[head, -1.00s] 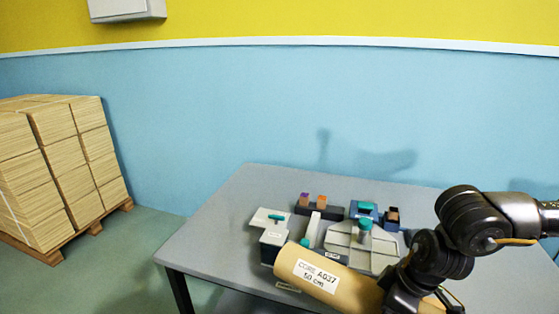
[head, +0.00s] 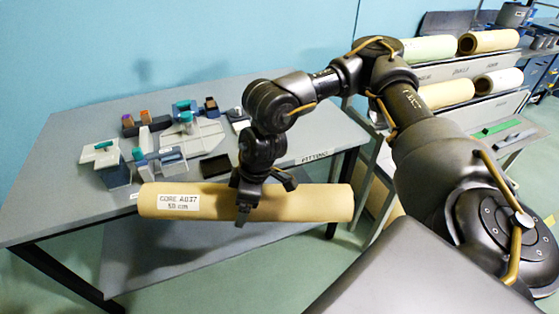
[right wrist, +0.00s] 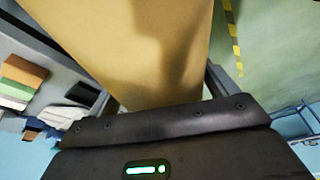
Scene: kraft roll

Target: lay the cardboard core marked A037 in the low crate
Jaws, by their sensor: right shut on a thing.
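The cardboard core marked A037 (head: 310,203) is a long tan tube with a white label reading "CORE A037 50 cm" near its left end. My right gripper (head: 247,205) is shut on it near its middle and holds it level, in front of the grey table's near edge. In the right wrist view the core (right wrist: 130,45) fills the upper middle, between the fingers of the gripper. I cannot make out a low crate in these frames. My left gripper is not in view.
The grey table (head: 60,190) carries several devices, among them a grey fixture with a teal knob (head: 190,130) and a white-topped box (head: 105,160). A rack on the right holds several rolls, one pale green (head: 430,48). Green floor shows below the core.

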